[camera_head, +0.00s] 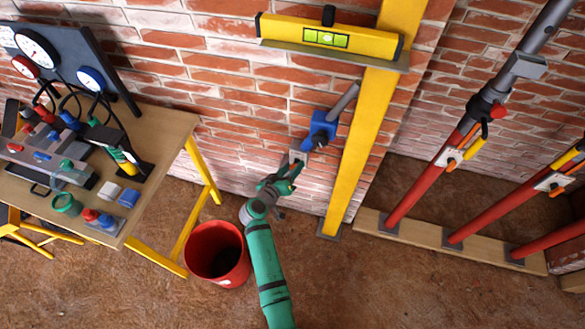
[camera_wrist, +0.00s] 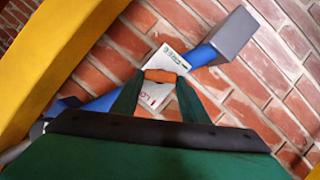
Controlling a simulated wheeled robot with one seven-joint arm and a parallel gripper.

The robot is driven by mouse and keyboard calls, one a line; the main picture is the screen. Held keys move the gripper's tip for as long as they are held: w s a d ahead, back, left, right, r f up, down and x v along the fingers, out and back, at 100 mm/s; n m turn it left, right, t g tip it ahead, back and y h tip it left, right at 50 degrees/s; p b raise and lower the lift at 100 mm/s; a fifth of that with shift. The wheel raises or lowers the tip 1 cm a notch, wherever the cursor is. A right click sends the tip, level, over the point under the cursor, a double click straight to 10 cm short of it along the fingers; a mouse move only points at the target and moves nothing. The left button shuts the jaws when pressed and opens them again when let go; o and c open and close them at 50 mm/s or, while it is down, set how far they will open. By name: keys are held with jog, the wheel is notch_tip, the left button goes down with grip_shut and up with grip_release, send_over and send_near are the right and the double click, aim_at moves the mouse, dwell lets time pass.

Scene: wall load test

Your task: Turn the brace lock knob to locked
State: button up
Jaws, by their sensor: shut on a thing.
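The brace lock knob is a small orange bar (camera_wrist: 160,76) in the wrist view, lying roughly crosswise between my two green fingertips. My gripper (camera_wrist: 159,84) is shut on it. In the head view my gripper (camera_head: 292,172) reaches the wall at the small white plate (camera_head: 298,156), below the blue brace fitting (camera_head: 321,130). The knob itself is hidden there.
A yellow post (camera_head: 365,140) stands just right of my gripper, with a yellow level (camera_head: 330,38) across its upper part. A red bucket (camera_head: 217,255) stands left of my arm. A workbench (camera_head: 165,135) with gauges is at the left. Red props (camera_head: 425,175) stand on the right.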

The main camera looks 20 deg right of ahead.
jog(key=n+h, duration=0.2)
jog(key=n, duration=0.3)
jog(key=shift+w+a+f+h, duration=0.25)
jog(key=shift+a+f+h, duration=0.05)
jog(key=shift+h, duration=0.1)
jog(key=n+h, duration=0.1)
jog(key=n, duration=0.3)
jog(key=shift+f+h, duration=0.3)
jog(key=shift+h, duration=0.1)
jog(key=o, duration=1.1)
jog(key=shift+c, duration=0.2)
jog(key=v, duration=1)
jog(key=shift+s+a, duration=0.3)
jog(key=shift+f, duration=0.25)
